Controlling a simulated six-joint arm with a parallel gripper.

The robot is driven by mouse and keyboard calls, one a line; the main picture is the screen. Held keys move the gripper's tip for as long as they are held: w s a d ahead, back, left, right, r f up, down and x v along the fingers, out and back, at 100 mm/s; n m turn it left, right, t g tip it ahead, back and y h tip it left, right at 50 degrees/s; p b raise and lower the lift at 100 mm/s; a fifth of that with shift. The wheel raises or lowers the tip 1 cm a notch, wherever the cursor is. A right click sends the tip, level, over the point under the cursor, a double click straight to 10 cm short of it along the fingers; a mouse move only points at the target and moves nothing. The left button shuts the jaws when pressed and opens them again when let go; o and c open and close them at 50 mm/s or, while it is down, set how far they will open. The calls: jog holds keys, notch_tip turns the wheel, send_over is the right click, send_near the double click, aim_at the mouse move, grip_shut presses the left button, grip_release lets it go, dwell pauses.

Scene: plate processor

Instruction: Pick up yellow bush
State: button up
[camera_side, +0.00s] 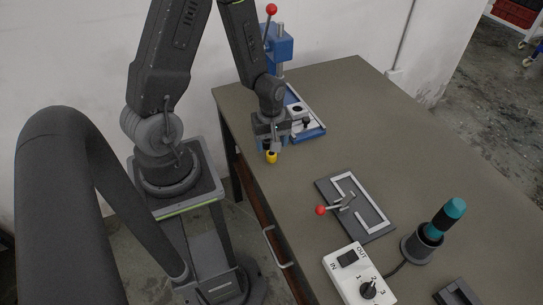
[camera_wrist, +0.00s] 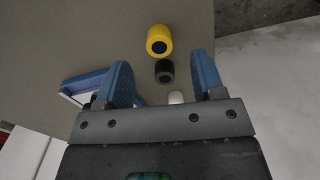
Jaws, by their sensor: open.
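The yellow bush (camera_wrist: 160,39) is a short yellow cylinder with a dark hole, standing on the table in the wrist view. In the side view the yellow bush (camera_side: 271,157) shows just below my gripper (camera_side: 272,146). In the wrist view my gripper (camera_wrist: 165,83) has its two blue fingers spread apart with nothing held between them. A black bush (camera_wrist: 164,71) lies between the fingertips in that view, and a white one (camera_wrist: 177,97) is closer to the gripper body. The yellow bush appears beyond the fingertips. The height of the fingers above the bushes is hard to tell.
A blue press (camera_side: 279,48) with a red-knobbed lever stands at the table's back corner. A dark fixture plate (camera_side: 377,226) with a red-knobbed clamp, a white switch box (camera_side: 350,284) and a teal-topped tool (camera_side: 446,217) in a holder occupy the front. The table (camera_side: 350,110) is clear at the far middle.

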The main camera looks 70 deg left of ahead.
aim_at(272, 154)
jog(key=shift+w+f, duration=0.1)
jog(key=shift+f, duration=2.5)
jog(key=shift+c, duration=0.3)
jog(key=c, duration=0.9)
